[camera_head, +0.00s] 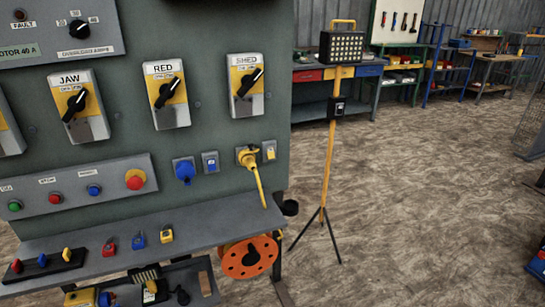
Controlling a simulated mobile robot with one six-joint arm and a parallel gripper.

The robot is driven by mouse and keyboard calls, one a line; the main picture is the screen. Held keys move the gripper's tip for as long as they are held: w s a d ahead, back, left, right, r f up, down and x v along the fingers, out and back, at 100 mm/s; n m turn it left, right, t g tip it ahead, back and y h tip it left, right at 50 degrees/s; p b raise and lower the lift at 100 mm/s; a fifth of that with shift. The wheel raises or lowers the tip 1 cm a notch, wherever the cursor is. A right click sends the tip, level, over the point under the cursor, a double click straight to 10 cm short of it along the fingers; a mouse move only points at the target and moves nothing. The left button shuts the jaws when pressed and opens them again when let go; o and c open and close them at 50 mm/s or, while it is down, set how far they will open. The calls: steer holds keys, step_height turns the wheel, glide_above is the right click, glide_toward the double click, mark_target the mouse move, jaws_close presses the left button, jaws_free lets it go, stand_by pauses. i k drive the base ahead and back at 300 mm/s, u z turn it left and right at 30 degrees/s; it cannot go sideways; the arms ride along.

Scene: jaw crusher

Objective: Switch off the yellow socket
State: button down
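The yellow socket (247,155) is on the lower right of the grey-green panel. A yellow plug or connector seems to sit in it, and a yellow cable (259,187) hangs down from it toward the shelf. Just right of the socket is a small grey plate with a yellow switch (269,151); its position is too small to read. Left of it are a blue socket (184,170) and a small blue switch (210,161). My gripper is not in view.
Above are rotary switches labelled JAW (79,106), RED (167,95) and SHED (246,86). A push-button box (75,188) is at left. Small padlocks (138,240) lie on the shelf (205,233). An orange reel (248,257) is below. A tripod work light (342,47) stands right, with open floor around it.

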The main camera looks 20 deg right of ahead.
mark_target(270, 151)
steer(key=u, duration=0.4)
steer(key=k, duration=1)
steer(key=u, duration=0.75)
steer(key=i, duration=1)
steer(key=u, duration=0.05)
